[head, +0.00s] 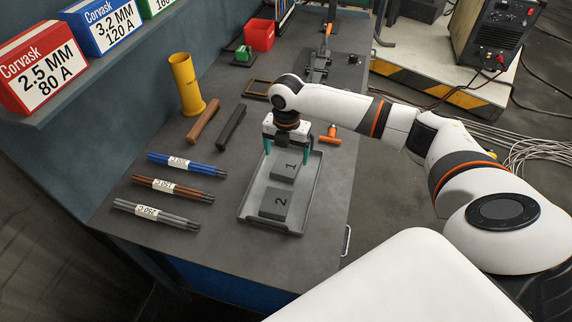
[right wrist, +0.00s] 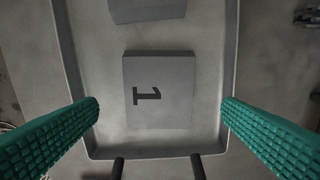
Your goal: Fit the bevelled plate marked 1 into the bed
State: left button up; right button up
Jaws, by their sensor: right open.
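The plate marked 1 (head: 281,174) is a grey block lying flat in a shallow grey tray (head: 312,191), at its far end. In the right wrist view the plate (right wrist: 175,75) lies between and beyond the finger tips, with its 1 turned sideways. My right gripper (head: 288,155) is open and empty above the far end of the tray, its green fingers apart and not touching the plate. A second plate marked 2 (head: 270,205) lies nearer in the tray. I cannot tell for certain which thing is the bed. My left gripper is not in view.
Left of the tray lie brown and dark bars (head: 203,122) and several rod bundles (head: 172,190). A yellow cylinder (head: 187,88) and an orange-handled tool (head: 330,137) are nearby.

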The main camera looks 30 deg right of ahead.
aim_at(286, 165)
jog(key=shift+s+a+f+p, duration=0.15)
jog(key=shift+f+p, duration=0.2)
jog(key=shift+f, duration=1.6)
jog(key=c, duration=1.4)
jog(key=shift+r, duration=0.1)
jog(key=shift+c, duration=1.3)
jog(key=shift+r, duration=0.1)
